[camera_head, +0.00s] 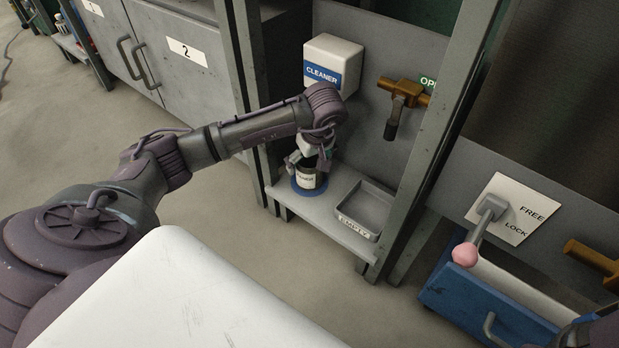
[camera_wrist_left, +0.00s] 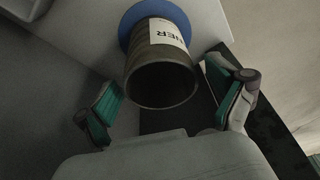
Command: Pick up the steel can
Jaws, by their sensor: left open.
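The steel can (camera_head: 306,181) is dark with a white label and stands upright on a blue round pad (camera_head: 311,192) on the rack shelf. In the left wrist view the can (camera_wrist_left: 160,80) shows its open, dark mouth, with the blue pad (camera_wrist_left: 128,22) behind it. My left gripper (camera_head: 308,162) is at the can's upper part in the head view and hides some of it. In the left wrist view its open fingers (camera_wrist_left: 172,104) lie on either side of the can's mouth, with gaps visible. Only a bit of my right arm shows at the lower right; its gripper is out of view.
A grey tray marked EMPTY (camera_head: 365,206) sits right of the can. A CLEANER dispenser (camera_head: 331,62) and a brown-handled valve (camera_head: 405,93) are on the panel behind. Grey rack posts (camera_head: 252,100) flank the shelf. A pink-knobbed lever (camera_head: 466,254) and blue drawer (camera_head: 490,305) are right.

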